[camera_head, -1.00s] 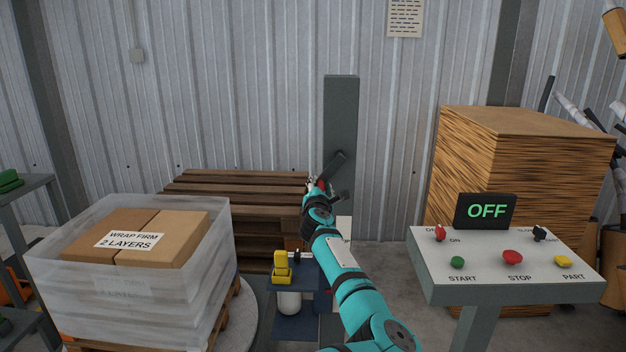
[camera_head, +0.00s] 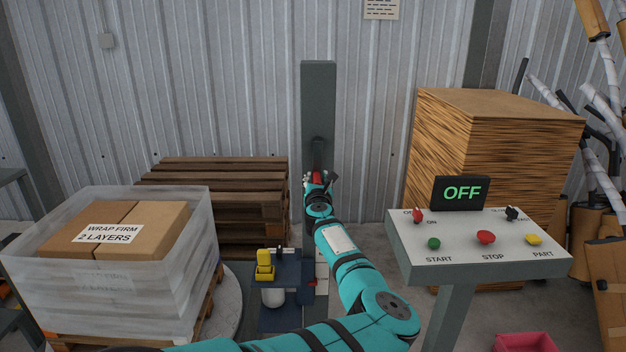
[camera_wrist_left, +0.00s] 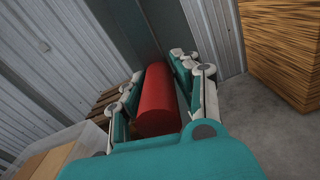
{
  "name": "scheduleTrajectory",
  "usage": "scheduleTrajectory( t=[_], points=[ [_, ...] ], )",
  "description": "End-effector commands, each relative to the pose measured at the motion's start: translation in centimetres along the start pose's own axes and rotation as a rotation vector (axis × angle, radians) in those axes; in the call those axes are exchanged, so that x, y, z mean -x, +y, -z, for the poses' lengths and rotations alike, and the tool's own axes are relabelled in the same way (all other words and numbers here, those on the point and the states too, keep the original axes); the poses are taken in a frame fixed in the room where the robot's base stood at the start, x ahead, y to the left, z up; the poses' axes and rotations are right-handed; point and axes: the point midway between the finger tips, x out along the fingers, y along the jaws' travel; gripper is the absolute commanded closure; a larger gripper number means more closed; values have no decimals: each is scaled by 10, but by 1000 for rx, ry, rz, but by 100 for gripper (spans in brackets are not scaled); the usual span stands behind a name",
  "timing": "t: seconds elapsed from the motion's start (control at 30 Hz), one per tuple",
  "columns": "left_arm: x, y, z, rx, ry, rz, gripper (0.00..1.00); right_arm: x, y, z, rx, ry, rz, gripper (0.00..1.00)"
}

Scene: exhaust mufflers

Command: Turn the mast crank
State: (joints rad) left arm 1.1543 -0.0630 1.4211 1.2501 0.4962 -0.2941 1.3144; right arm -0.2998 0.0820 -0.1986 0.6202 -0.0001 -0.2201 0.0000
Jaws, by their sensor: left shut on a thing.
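The grey mast (camera_head: 319,100) stands upright against the corrugated wall. Its dark crank arm (camera_head: 318,155) hangs about straight down from a pivot on the mast's front. My left gripper (camera_head: 320,183) is at the crank's lower end, in front of the mast. In the left wrist view, its fingers lie on both sides of the red cylindrical crank handle (camera_wrist_left: 157,102) and are shut on it. Part of the handle is hidden by the fingers in the head view. My right gripper is out of view.
A control panel (camera_head: 400,248) with an OFF display (camera_head: 461,193) stands to the right. A film-wrapped load of cartons (camera_head: 110,300) is at the left. Stacked wooden pallets (camera_head: 215,165) and a brown sheet stack (camera_head: 500,105) flank the mast. A yellow-topped fixture (camera_head: 264,268) is below.

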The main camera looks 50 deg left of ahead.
Motion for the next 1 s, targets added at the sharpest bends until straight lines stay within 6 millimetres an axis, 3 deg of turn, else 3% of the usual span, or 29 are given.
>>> scheduleTrajectory(
  t=[0.03,0.43,0.47,0.6,1.0],
  points=[
    [0,-8,-2,1,-2,15,100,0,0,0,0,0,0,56],
    [0,-8,-4,4,-5,17,100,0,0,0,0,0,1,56],
    [0,-8,-4,4,-5,17,66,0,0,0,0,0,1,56],
    [0,-7,-4,5,-5,13,49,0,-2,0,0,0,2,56],
    [10,-4,-3,8,-4,6,49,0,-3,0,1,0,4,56]
  ],
)
